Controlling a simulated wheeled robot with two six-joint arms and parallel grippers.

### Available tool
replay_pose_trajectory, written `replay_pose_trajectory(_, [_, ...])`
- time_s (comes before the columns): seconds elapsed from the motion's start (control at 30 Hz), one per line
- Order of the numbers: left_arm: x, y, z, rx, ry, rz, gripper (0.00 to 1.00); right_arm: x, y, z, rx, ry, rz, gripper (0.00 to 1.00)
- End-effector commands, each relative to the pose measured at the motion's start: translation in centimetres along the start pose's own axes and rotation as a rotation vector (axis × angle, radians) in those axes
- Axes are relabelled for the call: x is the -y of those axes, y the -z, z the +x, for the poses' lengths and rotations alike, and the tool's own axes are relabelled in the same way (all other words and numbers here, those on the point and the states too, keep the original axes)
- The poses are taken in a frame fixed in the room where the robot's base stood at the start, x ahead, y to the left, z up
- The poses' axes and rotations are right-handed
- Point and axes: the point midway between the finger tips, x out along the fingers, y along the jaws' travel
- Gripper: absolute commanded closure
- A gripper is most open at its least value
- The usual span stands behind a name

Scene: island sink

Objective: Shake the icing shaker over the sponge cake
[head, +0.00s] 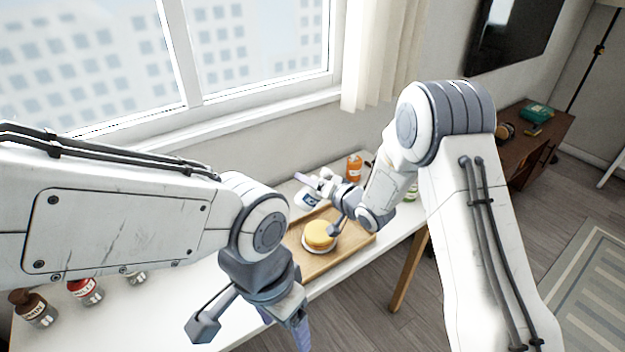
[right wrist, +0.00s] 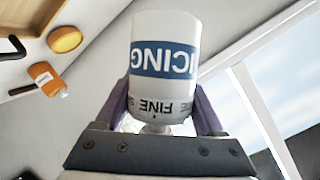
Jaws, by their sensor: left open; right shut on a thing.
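The icing shaker (right wrist: 165,60) is a white cylinder with a blue ICING band. My right gripper (right wrist: 163,100) is shut on it, a purple finger on each side; the label reads upside down in the right wrist view. In the head view the shaker (head: 306,200) is partly behind the right gripper, left of and beyond the cake. The yellow sponge cake (head: 319,233) sits on a white plate (head: 307,247) on a wooden board (head: 345,246); a dark part of my right arm overlaps its right edge. My left gripper (head: 284,325) is open and empty at the bottom, nearer than the cake.
An orange bottle (head: 354,167) stands behind the board. A green-labelled jar (head: 411,192) is partly hidden by my right arm. Several jars, one red-labelled (head: 86,291), stand at the table's left. The white table (head: 160,310) has clear room at the front left.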

Motion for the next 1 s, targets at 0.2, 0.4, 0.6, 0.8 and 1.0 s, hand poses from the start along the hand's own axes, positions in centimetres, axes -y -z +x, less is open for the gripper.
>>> replay_pose_trajectory(0.2, [0.2, -0.1, 2.4, 0.000, 0.000, 0.000, 0.26, -2.0, -2.6, 1.1, 0.000, 0.116, 0.282, 0.91])
replay_pose_trajectory(0.4, [0.3, -0.2, 4.8, 0.000, 0.000, 0.000, 0.26, -3.3, -4.5, 1.9, 0.001, 0.226, 0.540, 0.91])
replay_pose_trajectory(0.6, [0.5, -0.4, 7.1, 0.000, 0.000, 0.000, 0.26, -4.5, -5.9, 2.5, 0.001, 0.323, 0.772, 0.91])
replay_pose_trajectory(0.8, [0.6, -0.4, 8.4, 0.000, 0.000, 0.000, 0.26, -4.8, -6.2, 2.6, 0.000, 0.421, 1.001, 0.91])
replay_pose_trajectory(1.0, [0.6, -0.5, 8.9, 0.000, 0.000, 0.000, 0.26, -4.9, -6.2, 2.6, 0.001, 0.471, 1.125, 0.91])
